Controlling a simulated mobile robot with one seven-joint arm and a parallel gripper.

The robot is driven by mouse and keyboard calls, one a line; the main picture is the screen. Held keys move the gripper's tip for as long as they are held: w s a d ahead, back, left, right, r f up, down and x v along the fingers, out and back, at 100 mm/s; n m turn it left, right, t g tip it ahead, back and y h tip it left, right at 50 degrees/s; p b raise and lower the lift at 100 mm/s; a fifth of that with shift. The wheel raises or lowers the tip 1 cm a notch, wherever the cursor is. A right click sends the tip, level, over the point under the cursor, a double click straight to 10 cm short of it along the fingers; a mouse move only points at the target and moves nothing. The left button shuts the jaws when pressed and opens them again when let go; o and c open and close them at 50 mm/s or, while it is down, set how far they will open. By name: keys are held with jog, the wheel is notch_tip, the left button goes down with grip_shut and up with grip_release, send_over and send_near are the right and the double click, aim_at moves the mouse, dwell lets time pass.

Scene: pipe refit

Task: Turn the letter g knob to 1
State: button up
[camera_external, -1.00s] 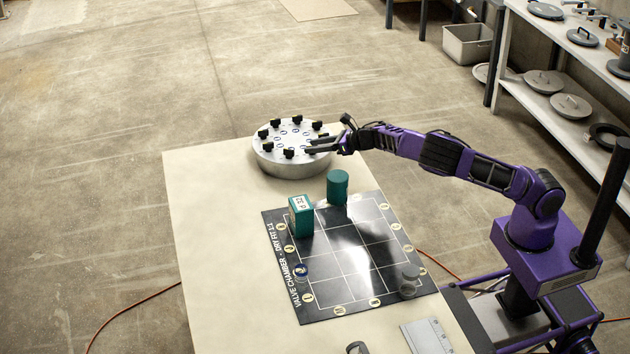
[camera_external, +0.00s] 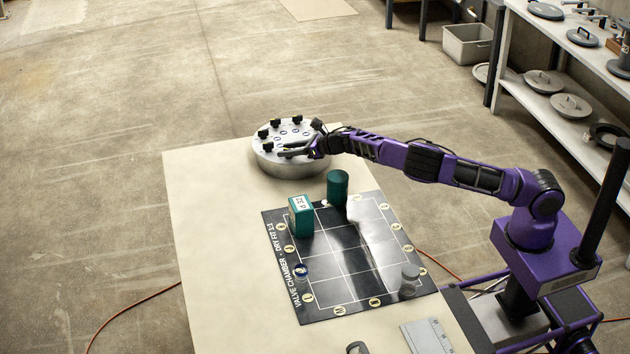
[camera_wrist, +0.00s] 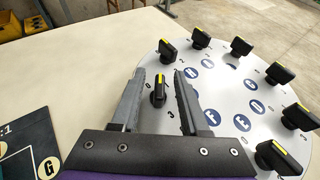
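A round grey metal drum (camera_external: 285,167) at the table's far end carries a ring of black knobs with yellow marks. Blue letter discs show on its pale top (camera_wrist: 222,97) in the wrist view. My gripper (camera_wrist: 160,74) is open there, one finger on each side of a black knob (camera_wrist: 158,91), with gaps visible on both sides. That knob's yellow mark points toward the top of the picture. I cannot tell which letter belongs to it; the right finger covers part of the top beside it. In the external view my gripper (camera_external: 284,150) is over the drum's near side.
Neighbouring knobs (camera_wrist: 168,50) and (camera_wrist: 277,158) stand close around the drum's rim. A teal box (camera_external: 301,217) and a green cylinder (camera_external: 337,186) stand on the black gridded mat (camera_external: 325,303). The table's left side is clear.

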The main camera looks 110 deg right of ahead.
grip_shut()
jog(key=shift+w+a+f+m+g+h+b, duration=0.15)
jog(key=shift+m+g+h+b, duration=0.25)
jog(key=shift+m+h+b, duration=0.3)
jog(key=shift+m+g+h+b, duration=0.6)
jog(key=shift+m+g+h, duration=0.5)
jog(key=shift+m+g, duration=0.4)
jog(key=shift+r, duration=0.2)
jog(key=shift+o, duration=0.3)
grip_release()
